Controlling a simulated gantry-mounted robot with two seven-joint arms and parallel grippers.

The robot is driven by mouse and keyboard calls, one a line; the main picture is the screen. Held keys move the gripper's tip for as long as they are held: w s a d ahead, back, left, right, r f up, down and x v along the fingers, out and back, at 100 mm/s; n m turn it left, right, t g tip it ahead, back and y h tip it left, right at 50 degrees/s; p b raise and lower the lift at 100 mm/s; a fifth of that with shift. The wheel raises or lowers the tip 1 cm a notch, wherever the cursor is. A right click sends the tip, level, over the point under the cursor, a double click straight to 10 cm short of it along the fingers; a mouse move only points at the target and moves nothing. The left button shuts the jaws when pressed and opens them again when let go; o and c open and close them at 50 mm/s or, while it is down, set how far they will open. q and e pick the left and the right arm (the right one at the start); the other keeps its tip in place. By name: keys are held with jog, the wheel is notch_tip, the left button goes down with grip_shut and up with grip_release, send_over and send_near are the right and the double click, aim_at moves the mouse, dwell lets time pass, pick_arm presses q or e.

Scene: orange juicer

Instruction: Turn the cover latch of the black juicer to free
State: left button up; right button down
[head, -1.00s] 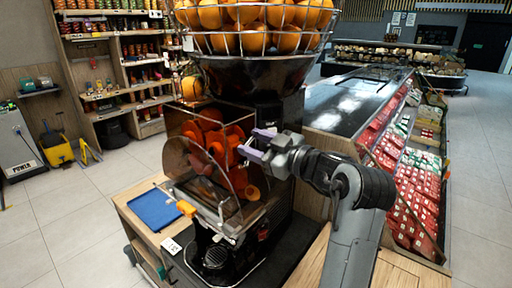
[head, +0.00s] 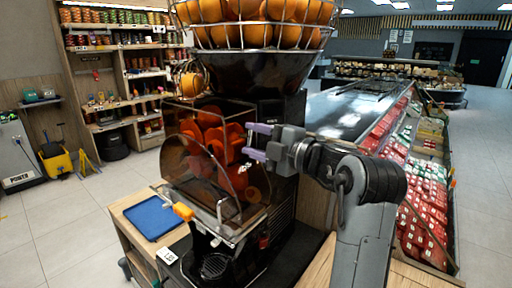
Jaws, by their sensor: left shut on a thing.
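The black juicer (head: 285,195) stands in the middle, with a wire basket of oranges on top. Its clear cover (head: 192,172) is in place over the red-orange pressing parts (head: 213,138). My right gripper is not in view.
A blue tray (head: 152,218) lies on the wooden counter left of the juicer. A produce display with red packs (head: 412,225) runs along the right. Shelves of goods stand at the back left. Open tiled floor lies at the left.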

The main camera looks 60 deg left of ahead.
pick_arm(q)
jog(key=shift+f+n+b, duration=0.15)
jog(key=shift+n+b, duration=0.4)
jog(key=shift+n, duration=0.75)
jog(key=o, duration=1.1)
jog(key=shift+c, duration=0.2)
jog(key=shift+d, duration=0.1)
